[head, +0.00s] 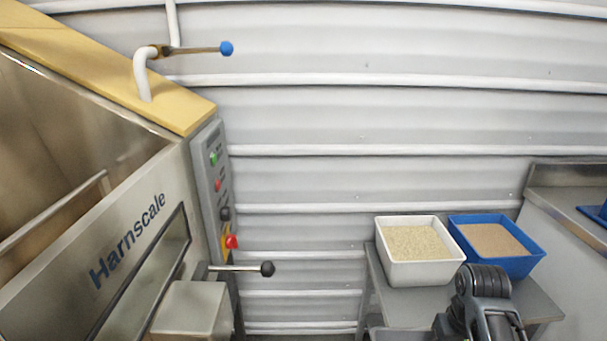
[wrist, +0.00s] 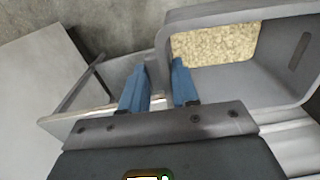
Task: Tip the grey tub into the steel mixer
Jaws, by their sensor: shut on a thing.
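The grey tub (wrist: 290,85) fills the upper right of the wrist view, with pale grains inside. My gripper (wrist: 162,72) has its blue fingers closed on the tub's near wall, one on each side. In the head view my arm shows at the bottom right, and the fingertips are out of frame. A grey edge (head: 388,334) at the bottom there may be the same tub. The steel mixer (head: 130,235), marked Harnscale, stands at the left with its open hopper facing up. The mixer's lower inside is hidden.
A white tub (head: 418,268) of pale grains and a blue tub (head: 512,263) of brown grains stand on a grey table (head: 540,305). A black-knobbed lever (head: 240,268) sticks out from the mixer's right side. A gap lies between mixer and table.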

